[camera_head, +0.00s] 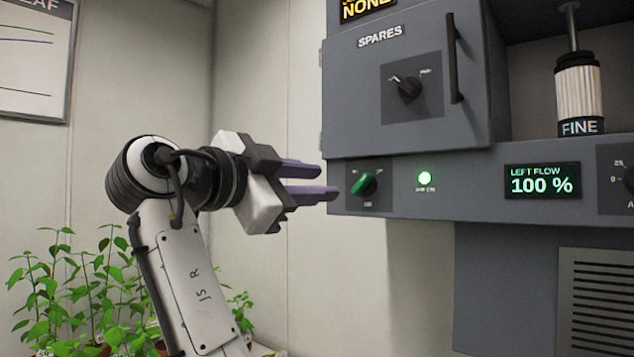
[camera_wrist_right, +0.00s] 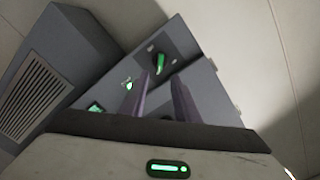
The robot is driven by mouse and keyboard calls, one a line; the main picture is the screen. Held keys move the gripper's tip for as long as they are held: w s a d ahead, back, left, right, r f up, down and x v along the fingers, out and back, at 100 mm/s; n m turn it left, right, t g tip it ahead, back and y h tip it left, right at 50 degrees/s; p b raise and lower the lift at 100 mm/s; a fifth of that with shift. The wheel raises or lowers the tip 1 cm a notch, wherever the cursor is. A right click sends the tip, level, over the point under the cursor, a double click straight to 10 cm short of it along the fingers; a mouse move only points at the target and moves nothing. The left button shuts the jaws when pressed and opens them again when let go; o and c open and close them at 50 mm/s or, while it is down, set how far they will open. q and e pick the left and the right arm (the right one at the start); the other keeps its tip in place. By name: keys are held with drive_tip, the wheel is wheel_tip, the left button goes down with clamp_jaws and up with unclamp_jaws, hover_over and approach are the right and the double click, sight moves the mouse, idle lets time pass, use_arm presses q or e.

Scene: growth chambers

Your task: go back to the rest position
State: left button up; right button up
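My right gripper (camera_head: 328,181) is in the middle of the head view, on an arm that rises from the lower left. Its two purple fingers point right and stand apart with nothing between them. The fingertips are left of the green knob (camera_head: 365,184) on the grey cabinet, apart from it in the picture. In the right wrist view the two fingers (camera_wrist_right: 160,92) also stand apart, and the green knob (camera_wrist_right: 160,63) shows beyond them. My left gripper is in neither view.
The grey cabinet (camera_head: 350,120) fills the right side, with a SPARES door, its handle (camera_head: 454,58) and dial (camera_head: 407,88). Plants (camera_head: 75,290) stand at lower left, behind my arm.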

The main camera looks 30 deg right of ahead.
drive_tip(key=shift+w+f, duration=0.1)
idle(0.3)
drive_tip(key=w+f+n+t+y, duration=0.2)
drive_tip(key=w+f+n, duration=0.35)
drive_tip(key=f, duration=0.45)
drive_tip(key=w+f+n+t+y, duration=0.2)
drive_tip(key=w+f+n, duration=0.3)
drive_tip(key=f, duration=0.5)
wheel_tip(320, 180, down, 25)
drive_tip(key=w+a+n+t+y, duration=0.2)
drive_tip(key=n+y, duration=0.3)
drive_tip(key=n, duration=0.2)
drive_tip(key=s+a+f+n+y, duration=0.2)
drive_tip(key=s+f, duration=0.2)
drive_tip(key=f, duration=0.3)
drive_tip(key=s+a+f+n+g+y, duration=0.1)
drive_tip(key=s+f+n+y, duration=0.1)
drive_tip(key=s+f, duration=0.45)
drive_tip(key=s+a+f+n+y, duration=0.1)
drive_tip(key=s+a+f+y, duration=0.15)
drive_tip(key=f, duration=0.65)
drive_tip(key=s+a+f+n+g+y, duration=0.1)
drive_tip(key=s+f, duration=0.4)
drive_tip(key=s, duration=0.7)
drive_tip(key=s+a+f+n+g+y, duration=0.1)
drive_tip(key=s+f, duration=0.4)
drive_tip(key=s, duration=0.7)
drive_tip(key=shift+a+n+y, duration=0.45)
drive_tip(key=shift+a+y, duration=0.5)
drive_tip(key=shift+a, duration=0.1)
